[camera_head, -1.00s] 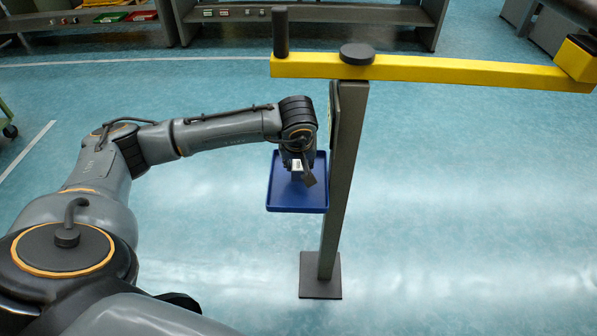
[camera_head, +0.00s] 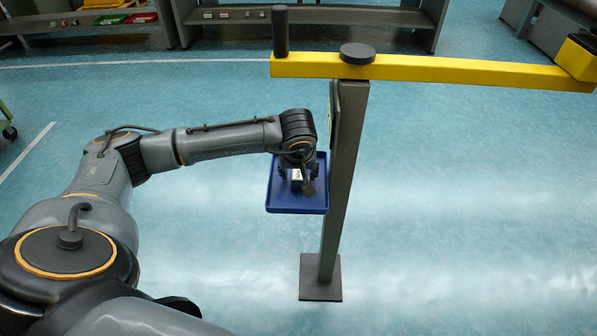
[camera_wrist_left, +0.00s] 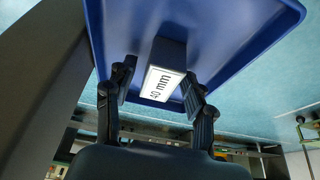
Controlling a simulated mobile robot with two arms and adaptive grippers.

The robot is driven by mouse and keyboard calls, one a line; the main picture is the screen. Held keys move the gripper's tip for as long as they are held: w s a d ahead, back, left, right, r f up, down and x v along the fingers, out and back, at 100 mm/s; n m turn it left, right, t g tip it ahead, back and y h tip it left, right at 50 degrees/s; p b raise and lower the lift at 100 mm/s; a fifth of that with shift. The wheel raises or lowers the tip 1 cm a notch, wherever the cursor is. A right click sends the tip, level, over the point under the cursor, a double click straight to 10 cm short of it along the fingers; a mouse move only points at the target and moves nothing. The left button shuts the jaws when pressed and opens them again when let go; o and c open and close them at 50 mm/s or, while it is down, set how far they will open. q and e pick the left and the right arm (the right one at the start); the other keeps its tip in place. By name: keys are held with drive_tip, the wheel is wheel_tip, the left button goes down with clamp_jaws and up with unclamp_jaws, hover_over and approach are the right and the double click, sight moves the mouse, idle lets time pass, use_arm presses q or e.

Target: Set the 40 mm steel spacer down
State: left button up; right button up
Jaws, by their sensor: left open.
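The steel spacer, a grey block with a white "40 mm" label (camera_wrist_left: 165,83), sits on the blue tray (camera_wrist_left: 255,22) in the left wrist view. In the head view its pale label (camera_head: 296,174) shows small over the blue tray (camera_head: 297,208). My left gripper (camera_wrist_left: 158,88) is open, with one finger on each side of the spacer and a visible gap to it. In the head view the left gripper (camera_head: 296,178) is over the tray, partly hidden by its own wrist. My right gripper is not in view.
A grey post (camera_head: 343,190) stands close to the right of the tray on a square foot (camera_head: 320,278). A yellow gate bar (camera_head: 430,70) with an upright dark handle (camera_head: 280,32) crosses above. Benches with bins stand at the back. The floor at right is clear.

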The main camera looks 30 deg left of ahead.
sight(299, 171)
use_arm(q)
drive_tip(key=shift+s+r, duration=0.1)
drive_tip(key=shift+r, duration=0.35)
drive_tip(key=p+v, duration=0.1)
drive_tip(key=v, duration=0.4)
drive_tip(key=shift+r, duration=0.15)
drive_tip(key=p+v, duration=0.1)
drive_tip(key=v, duration=0.5)
drive_tip(key=shift+s+d, duration=0.1)
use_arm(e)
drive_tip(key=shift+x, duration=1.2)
